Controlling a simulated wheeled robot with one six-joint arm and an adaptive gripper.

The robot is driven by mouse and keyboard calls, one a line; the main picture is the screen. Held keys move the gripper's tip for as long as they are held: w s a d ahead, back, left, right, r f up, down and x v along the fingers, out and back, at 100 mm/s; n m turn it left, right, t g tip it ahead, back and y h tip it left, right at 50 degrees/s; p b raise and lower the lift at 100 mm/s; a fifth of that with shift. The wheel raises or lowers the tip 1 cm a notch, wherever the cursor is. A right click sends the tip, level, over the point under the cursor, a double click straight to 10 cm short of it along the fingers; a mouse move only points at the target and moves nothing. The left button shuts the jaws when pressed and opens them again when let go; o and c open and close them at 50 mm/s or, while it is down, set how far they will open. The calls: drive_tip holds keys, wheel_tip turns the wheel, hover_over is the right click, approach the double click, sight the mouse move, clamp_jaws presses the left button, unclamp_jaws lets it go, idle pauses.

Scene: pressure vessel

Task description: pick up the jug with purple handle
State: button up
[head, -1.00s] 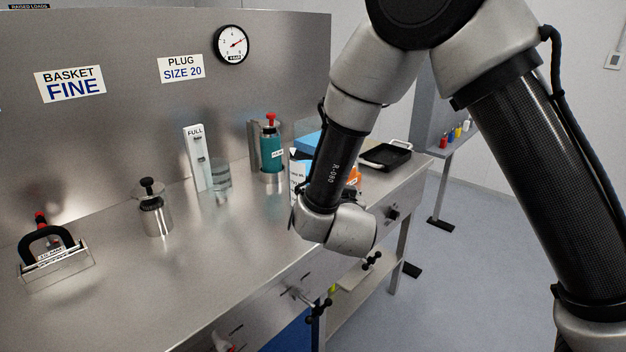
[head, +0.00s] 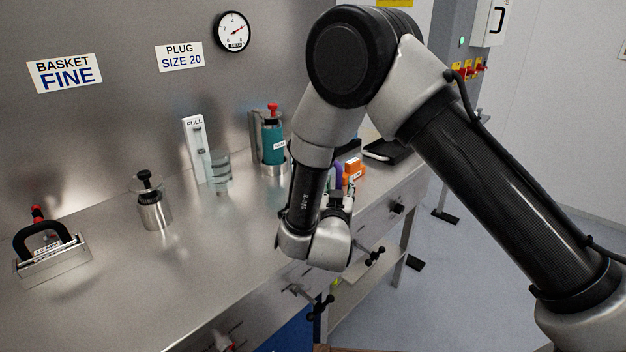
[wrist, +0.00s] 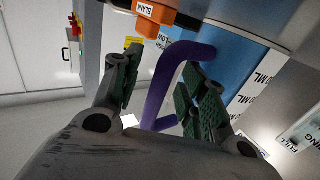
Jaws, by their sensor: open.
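The jug's purple handle (wrist: 160,90) runs between the two fingers of my gripper (wrist: 156,92) in the wrist view. The handle joins a blue jug body (wrist: 222,58) with a white ML label, to the right of the fingers. My gripper is open and the handle lies nearer its right finger; I cannot tell whether they touch. In the head view my forearm hides most of the jug. A bit of the purple handle (head: 338,174) shows beside my gripper (head: 345,198) there.
An orange block (wrist: 155,14) labelled BLANK is close beyond the handle; it also shows in the head view (head: 353,170). A teal flask (head: 273,143) and a clear beaker (head: 220,173) stand left of my arm. A black tray (head: 387,151) lies behind.

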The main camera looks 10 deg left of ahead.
clamp_jaws()
drive_tip(key=shift+r, duration=0.1)
